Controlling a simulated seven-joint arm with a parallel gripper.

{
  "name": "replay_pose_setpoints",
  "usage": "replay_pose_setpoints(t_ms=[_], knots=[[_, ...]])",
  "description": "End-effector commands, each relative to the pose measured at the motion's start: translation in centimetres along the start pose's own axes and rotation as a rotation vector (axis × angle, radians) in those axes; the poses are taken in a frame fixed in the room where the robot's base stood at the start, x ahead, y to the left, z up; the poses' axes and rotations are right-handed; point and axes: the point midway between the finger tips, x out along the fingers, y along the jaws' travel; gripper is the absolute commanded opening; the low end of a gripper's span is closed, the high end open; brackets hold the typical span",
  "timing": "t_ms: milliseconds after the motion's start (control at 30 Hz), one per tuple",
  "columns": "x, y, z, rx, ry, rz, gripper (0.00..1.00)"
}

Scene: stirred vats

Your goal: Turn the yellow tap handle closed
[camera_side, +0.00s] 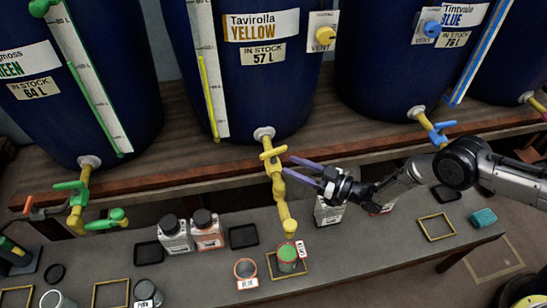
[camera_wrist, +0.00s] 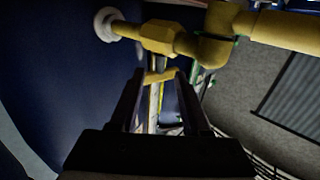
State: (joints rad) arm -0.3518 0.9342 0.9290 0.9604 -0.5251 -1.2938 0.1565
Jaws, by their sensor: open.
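The yellow tap (camera_side: 278,185) comes out of the base of the blue vat labelled YELLOW (camera_side: 250,75). Its yellow handle (camera_side: 273,153) is a short bar at the top of the tap, lying crosswise to the spout. My gripper (camera_side: 285,164) is open, its two purple fingers reaching in from the right close beside the handle. In the wrist view the yellow handle (camera_wrist: 160,76) shows between and just beyond the fingertips (camera_wrist: 160,72). I cannot tell whether either finger touches it. The yellow tap body (camera_wrist: 165,37) runs across the top of that view.
A cup with a green top (camera_side: 287,254) stands below the spout in a yellow frame. A blue tap (camera_side: 434,129) is to the right and a green tap (camera_side: 80,195) to the left. Bottles (camera_side: 206,229) stand on the grey bench (camera_side: 200,285).

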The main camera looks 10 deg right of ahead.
Motion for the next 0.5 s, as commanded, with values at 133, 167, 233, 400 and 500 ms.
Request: replay_pose_setpoints(t_ms=[133,167,233,400,500], knots=[[3.0,-0.1,0.0,-0.001,0.002,-0.002,0.47],[3.5,-0.1,0.0,-0.001,0.002,-0.002,0.47],[4.6,-0.1,0.0,0.000,0.002,-0.001,0.47],[6.4,0.0,0.1,0.001,0.000,0.000,0.47],[6.9,0.0,0.0,0.001,0.000,0.000,0.47]])
